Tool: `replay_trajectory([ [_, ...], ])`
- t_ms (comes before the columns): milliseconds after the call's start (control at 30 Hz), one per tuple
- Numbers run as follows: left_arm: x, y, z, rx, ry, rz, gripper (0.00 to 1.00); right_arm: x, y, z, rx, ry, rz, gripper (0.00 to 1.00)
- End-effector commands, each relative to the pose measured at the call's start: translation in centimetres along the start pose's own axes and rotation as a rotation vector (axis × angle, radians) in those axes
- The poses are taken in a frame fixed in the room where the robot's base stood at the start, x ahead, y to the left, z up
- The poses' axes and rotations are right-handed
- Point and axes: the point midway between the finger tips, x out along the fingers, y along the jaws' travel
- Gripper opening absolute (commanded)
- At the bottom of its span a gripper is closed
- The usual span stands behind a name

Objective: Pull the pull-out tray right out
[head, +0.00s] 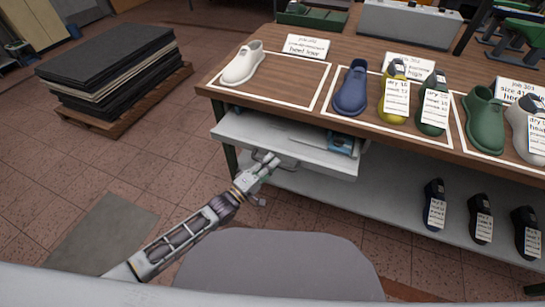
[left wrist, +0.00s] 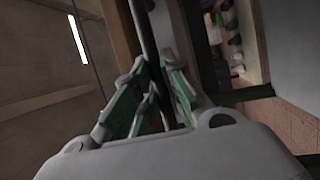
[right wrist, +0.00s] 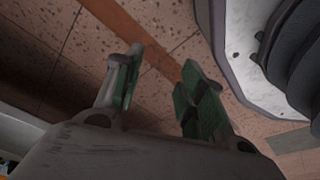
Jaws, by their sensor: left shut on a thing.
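The pull-out tray (head: 245,133) is light grey and juts out from under the wooden tabletop, partly open. My left gripper (head: 268,164) is at the tray's front edge, shut on its handle. In the left wrist view the green-padded fingers (left wrist: 155,82) close around a thin bar that runs away between them. The fingers hide much of the handle. My right gripper (right wrist: 160,82) shows only in its own wrist view, open and empty above the tiled floor.
A teal-handled tool (head: 345,144) lies in the tray. Shoe lasts, including a white one (head: 242,64) and a blue one (head: 351,90), stand on the workbench (head: 325,51). Dark lasts stand on the lower shelf (head: 387,192).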

Motion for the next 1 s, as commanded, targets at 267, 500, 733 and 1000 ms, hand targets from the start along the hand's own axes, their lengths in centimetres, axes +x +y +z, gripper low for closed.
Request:
replay_trajectory([
  [267,-2.0,0.2,0.7,0.0,0.0,-0.007,0.0,1.7,1.0,2.3,0.0,0.011,0.014,0.4],
  [500,-3.5,0.6,1.4,-0.001,0.0,-0.006,0.0,3.0,1.9,4.3,0.0,0.023,0.024,0.4],
  [733,-5.1,0.9,2.1,0.0,0.0,-0.007,0.0,3.3,2.5,6.0,-0.004,0.014,0.031,0.4],
  [1000,-7.1,1.3,2.9,0.001,-0.001,-0.007,0.0,3.3,3.2,8.0,-0.01,-0.002,0.038,0.4],
])
